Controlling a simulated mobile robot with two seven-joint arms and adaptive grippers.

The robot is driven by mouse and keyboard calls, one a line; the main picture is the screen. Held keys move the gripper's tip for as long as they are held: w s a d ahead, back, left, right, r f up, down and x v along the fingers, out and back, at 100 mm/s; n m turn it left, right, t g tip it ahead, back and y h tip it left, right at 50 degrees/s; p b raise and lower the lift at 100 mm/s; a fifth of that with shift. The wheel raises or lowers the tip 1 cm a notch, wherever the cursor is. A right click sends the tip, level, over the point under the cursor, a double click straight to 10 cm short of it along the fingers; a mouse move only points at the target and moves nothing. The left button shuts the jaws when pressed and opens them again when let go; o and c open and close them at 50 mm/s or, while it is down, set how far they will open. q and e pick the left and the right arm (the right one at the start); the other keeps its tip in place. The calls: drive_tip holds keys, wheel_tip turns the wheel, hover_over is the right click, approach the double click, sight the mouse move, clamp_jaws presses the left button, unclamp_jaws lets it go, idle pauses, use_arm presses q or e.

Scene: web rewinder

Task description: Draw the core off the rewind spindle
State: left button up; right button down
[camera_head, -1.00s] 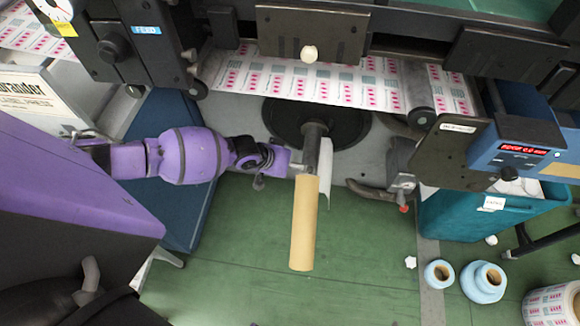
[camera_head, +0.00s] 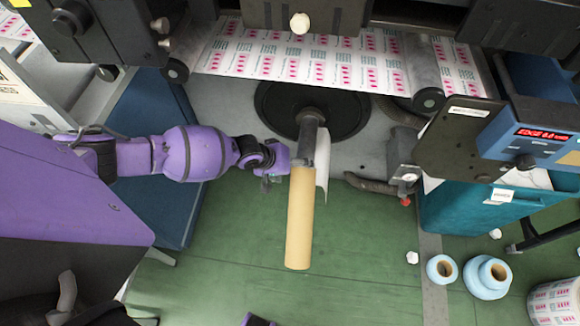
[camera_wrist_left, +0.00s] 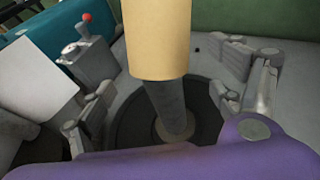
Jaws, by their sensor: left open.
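The tan core (camera_head: 300,220) is a plain tube on the outer end of the dark rewind spindle (camera_head: 311,130), pointing towards me. A bare length of spindle shows behind it, up to a round black disc (camera_head: 275,108). My left gripper (camera_head: 293,160) comes in from the left beside the core's inner end. In the left wrist view its open fingers (camera_wrist_left: 168,95) stand either side of the spindle (camera_wrist_left: 170,105), just behind the core (camera_wrist_left: 157,40). I cannot tell whether they touch either. My right gripper is not in view.
The printed web (camera_head: 300,62) and dark machine parts lie above the spindle. A white sheet (camera_head: 321,178) hangs right beside the core. A teal bin (camera_head: 455,205) and blue-white rolls (camera_head: 485,278) are to the right. The green floor below the core is clear.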

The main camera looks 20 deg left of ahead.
sight(297, 170)
use_arm(q)
drive_tip(key=b+x, duration=0.2)
drive_tip(key=x, duration=0.1)
drive_tip(key=shift+f, duration=0.3)
drive_tip(key=shift+w+d+f+b, duration=0.3)
drive_tip(key=shift+w+f+b, duration=0.1)
drive_tip(key=shift+f, duration=0.2)
drive_tip(key=shift+w+d+f, duration=0.1)
drive_tip(key=shift+w+f, duration=0.1)
drive_tip(key=shift+b, duration=0.3)
